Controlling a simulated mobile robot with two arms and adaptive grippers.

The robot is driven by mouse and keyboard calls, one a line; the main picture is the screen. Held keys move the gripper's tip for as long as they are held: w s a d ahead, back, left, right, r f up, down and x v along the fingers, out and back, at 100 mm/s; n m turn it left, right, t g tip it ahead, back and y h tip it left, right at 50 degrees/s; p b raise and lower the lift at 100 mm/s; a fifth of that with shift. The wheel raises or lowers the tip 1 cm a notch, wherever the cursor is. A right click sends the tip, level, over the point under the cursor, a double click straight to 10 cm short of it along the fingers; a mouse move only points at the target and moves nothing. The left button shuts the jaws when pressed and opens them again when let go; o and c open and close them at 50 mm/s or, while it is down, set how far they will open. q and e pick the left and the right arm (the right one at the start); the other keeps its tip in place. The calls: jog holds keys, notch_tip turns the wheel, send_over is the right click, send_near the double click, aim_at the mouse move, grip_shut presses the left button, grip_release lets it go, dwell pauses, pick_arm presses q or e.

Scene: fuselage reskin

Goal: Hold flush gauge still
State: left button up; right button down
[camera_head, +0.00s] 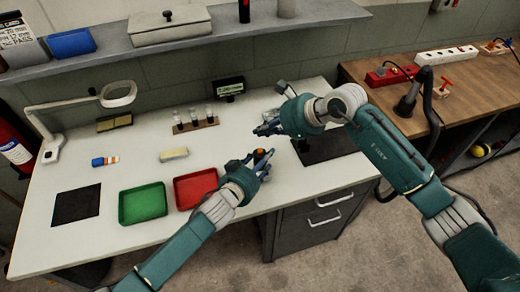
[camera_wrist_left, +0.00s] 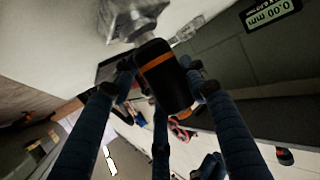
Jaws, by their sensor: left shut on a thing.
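The flush gauge is a black cylinder with an orange band (camera_wrist_left: 165,75), seen close up in the left wrist view. My left gripper (camera_wrist_left: 160,85) is shut on it, with dark fingers on both sides. In the head view my left gripper (camera_head: 250,160) is above the front of the bench, with a small orange part of the gauge (camera_head: 261,153) showing at its fingers. My right gripper (camera_head: 266,127) is just behind it, with its fingers pointing left. I cannot tell whether its fingers are open or shut.
A green tray (camera_head: 143,222) and a red tray (camera_head: 178,203) lie left of my left gripper. A vial rack (camera_head: 195,125) and a small display (camera_head: 229,93) stand behind. The display reads 0.00 mm in the left wrist view (camera_wrist_left: 269,12). A dark mat (camera_head: 325,148) lies to the right.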

dwell(0.4)
pick_arm(q)
jog(key=o, duration=1.5)
